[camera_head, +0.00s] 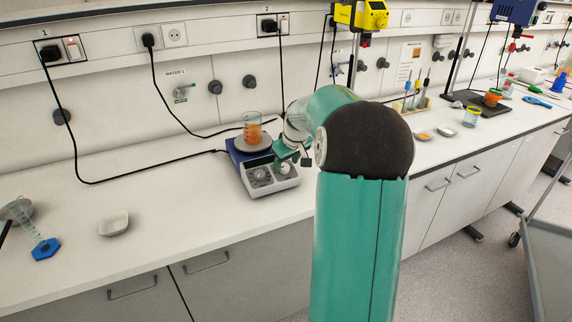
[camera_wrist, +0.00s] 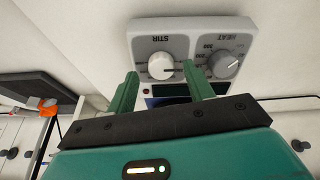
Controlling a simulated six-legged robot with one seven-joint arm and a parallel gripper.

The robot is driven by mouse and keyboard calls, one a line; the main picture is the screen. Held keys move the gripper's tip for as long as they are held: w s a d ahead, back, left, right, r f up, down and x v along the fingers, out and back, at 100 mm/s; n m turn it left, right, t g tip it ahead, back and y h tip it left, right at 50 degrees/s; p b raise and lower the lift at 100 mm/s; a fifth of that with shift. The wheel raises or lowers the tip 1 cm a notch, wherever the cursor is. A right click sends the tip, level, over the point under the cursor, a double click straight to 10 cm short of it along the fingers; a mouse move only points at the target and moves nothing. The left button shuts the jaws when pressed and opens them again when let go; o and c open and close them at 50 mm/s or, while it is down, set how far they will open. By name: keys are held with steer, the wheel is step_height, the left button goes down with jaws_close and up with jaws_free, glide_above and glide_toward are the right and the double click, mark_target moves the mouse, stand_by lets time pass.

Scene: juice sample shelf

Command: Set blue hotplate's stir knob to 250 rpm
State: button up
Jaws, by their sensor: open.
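The blue hotplate (camera_head: 236,154) stands on the bench with a light grey front panel (camera_head: 268,187). Its white stir knob (camera_wrist: 160,66) shows upside down in the wrist view, under the label STIR, with a dark pointer line; I cannot read its setting. The grey heat knob (camera_wrist: 224,65) is to its right there. My gripper (camera_wrist: 159,70) is open, its two green fingers on either side of the stir knob, with a visible gap on each side. In the head view my gripper (camera_head: 284,154) is over the panel's right part, partly hiding it.
A beaker of orange liquid (camera_head: 252,130) stands on the hotplate's top, close to my gripper. A black cable (camera_head: 150,173) runs along the bench on the left. A white dish (camera_head: 113,223) lies front left, with clear bench between it and the hotplate.

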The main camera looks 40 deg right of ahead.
steer(key=shift+w+f, duration=0.35)
steer(key=shift+f, duration=0.25)
steer(key=shift+s, duration=0.1)
steer(key=c, duration=1)
steer(key=shift+o, duration=0.2)
steer(key=shift+m, duration=2.9)
